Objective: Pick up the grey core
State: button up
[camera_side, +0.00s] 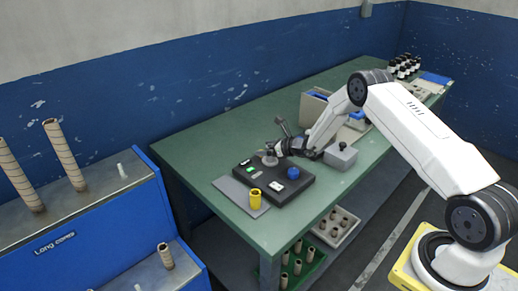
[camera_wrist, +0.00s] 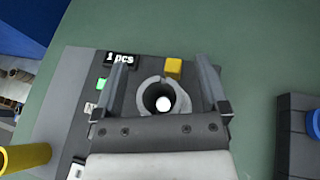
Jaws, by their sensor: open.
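The grey core (camera_wrist: 145,92) is a short grey ring or tube seen nearly end-on, with a dark bore and a white round spot inside it. It stands on the dark machine with a "1 pcs" display (camera_wrist: 121,59). In the side view the grey core (camera_side: 269,159) is small, on top of the dark machine (camera_side: 262,184). My gripper (camera_wrist: 164,72) is open, one finger on each side of the core with gaps between. In the side view my gripper (camera_side: 277,148) is just above and beside the core; its fingertips are hard to make out.
A yellow cylinder (camera_side: 255,199) stands on a grey plate in front of the machine. A grey box (camera_side: 340,156) is to the right. The green table (camera_side: 215,147) is clear behind.

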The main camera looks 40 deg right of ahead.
dwell(0.4)
grip_shut()
jog(key=shift+r, duration=0.1)
jog(key=shift+r, duration=0.7)
jog(key=s+a+r, duration=0.3)
jog(key=s+r, duration=0.8)
jog(key=s, duration=0.2)
jog(key=shift+s+r, duration=0.2)
jog(key=shift+s, duration=0.15)
